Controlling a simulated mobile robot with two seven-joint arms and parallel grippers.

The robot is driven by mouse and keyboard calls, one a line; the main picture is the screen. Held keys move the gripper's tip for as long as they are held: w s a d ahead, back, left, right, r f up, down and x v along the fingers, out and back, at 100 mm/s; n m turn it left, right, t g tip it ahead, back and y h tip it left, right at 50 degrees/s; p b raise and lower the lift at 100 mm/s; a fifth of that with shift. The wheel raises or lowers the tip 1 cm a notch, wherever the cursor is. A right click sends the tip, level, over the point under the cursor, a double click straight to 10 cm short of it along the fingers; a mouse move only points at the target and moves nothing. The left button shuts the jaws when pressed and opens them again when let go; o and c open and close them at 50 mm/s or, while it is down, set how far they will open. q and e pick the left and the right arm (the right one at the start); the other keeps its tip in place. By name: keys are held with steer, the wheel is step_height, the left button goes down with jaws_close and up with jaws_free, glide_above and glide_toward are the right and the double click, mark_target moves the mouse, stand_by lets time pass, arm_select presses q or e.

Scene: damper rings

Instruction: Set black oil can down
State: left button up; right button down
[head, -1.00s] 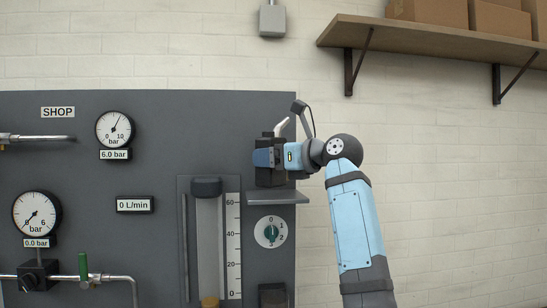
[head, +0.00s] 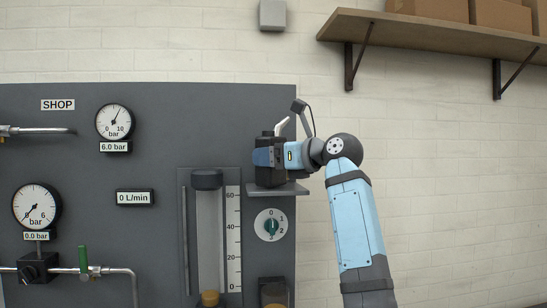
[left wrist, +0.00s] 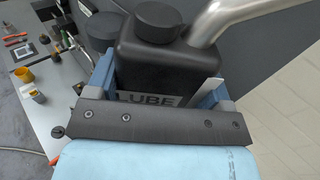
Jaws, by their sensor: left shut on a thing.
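The black oil can (head: 270,178) is upright over the small grey shelf (head: 290,189) on the dark panel. Its base overlaps the shelf top and appears to touch it. My left gripper (head: 268,157) is shut around the can's body from the right side. In the left wrist view, the can (left wrist: 155,65) shows its black cap, pale spout and a label reading LUBE. The blue fingers of the left gripper (left wrist: 150,98) are on either side of it there. The can's underside is hidden in that view. My right gripper is not in view.
A selector dial (head: 271,225) and a sight tube (head: 208,240) sit below and left of the shelf. Gauges (head: 115,122) and pipes (head: 110,271) are further left. A wooden wall shelf (head: 430,38) with boxes is at the upper right. The wall right of my arm is clear.

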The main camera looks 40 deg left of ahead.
arm_select(q)
steer(key=shift+f, duration=0.2)
steer(key=o, duration=1.1)
steer(key=shift+d, duration=0.1)
steer(key=shift+d+b, duration=0.3)
steer(key=shift+b, duration=0.05)
steer(key=w+d+b, duration=0.1)
steer(key=d+b, duration=0.2)
steer(key=d, duration=1)
steer(key=shift+w+r, duration=0.2)
steer(key=shift+r, duration=0.25)
steer(key=shift+c, duration=0.2)
jaws_close()
